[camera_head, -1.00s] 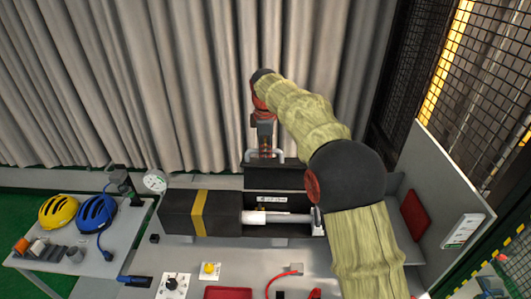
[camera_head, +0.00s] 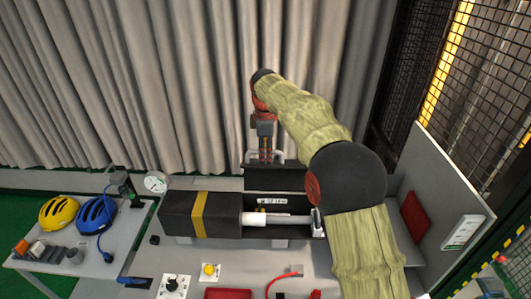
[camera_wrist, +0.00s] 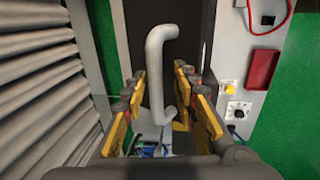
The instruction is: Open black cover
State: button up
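The black cover (camera_head: 275,178) stands raised along the back of the dark box (camera_head: 180,213), behind an open section that shows a white and grey cylinder (camera_head: 275,219). A pale handle (camera_wrist: 155,75) is on the cover in the wrist view. My gripper (camera_wrist: 158,80) is open, with its yellow-padded fingers on either side of the handle and gaps visible to both. In the head view my gripper (camera_head: 265,155) points down at the cover's top edge, and its fingertips are small there.
A side table on the left holds a yellow helmet (camera_head: 57,210) and a blue helmet (camera_head: 96,213). A round gauge (camera_head: 155,182) stands beside the box. A grey curtain (camera_head: 200,80) hangs behind. A panel (camera_head: 440,190) and mesh fence (camera_head: 480,100) bound the right.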

notch_tip(320, 180, up, 12)
jog(key=s, duration=0.1)
jog(key=shift+s, duration=0.35)
jog(key=shift+f, duration=0.1)
